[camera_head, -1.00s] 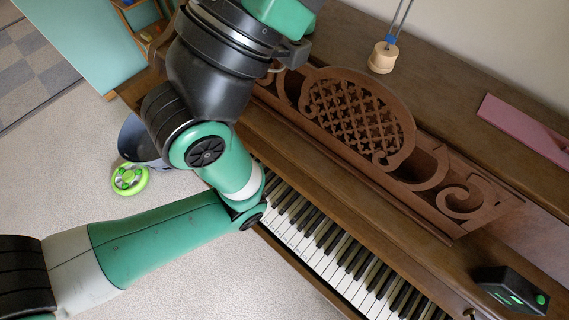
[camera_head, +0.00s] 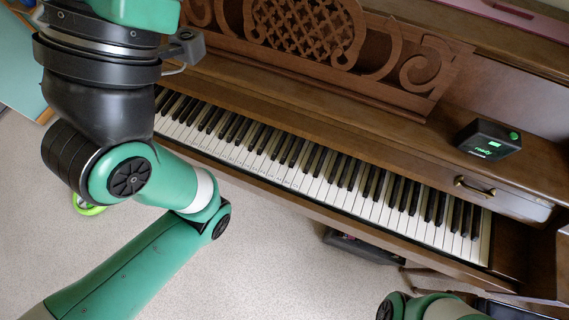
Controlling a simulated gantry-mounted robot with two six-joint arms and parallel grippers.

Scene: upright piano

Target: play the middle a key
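The upright piano runs diagonally across the head view, with its row of white and black keys (camera_head: 330,178) uncovered. Small letter marks seem to show on some white keys near the middle, but they are too small to read, so I cannot tell which is the middle A key. My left arm, green and black, fills the left side and hides the keyboard's left end. Its gripper is outside the picture. A green part of my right arm shows at the bottom right edge, in front of the piano; its gripper is not seen. Nothing touches the visible keys.
A carved wooden music stand (camera_head: 310,40) rises behind the keys. A black box with a green button and lit display (camera_head: 488,140) sits on the piano at the right, near a brass handle (camera_head: 474,187). A dark object (camera_head: 362,246) lies below the keyboard. Pale carpet is open in front.

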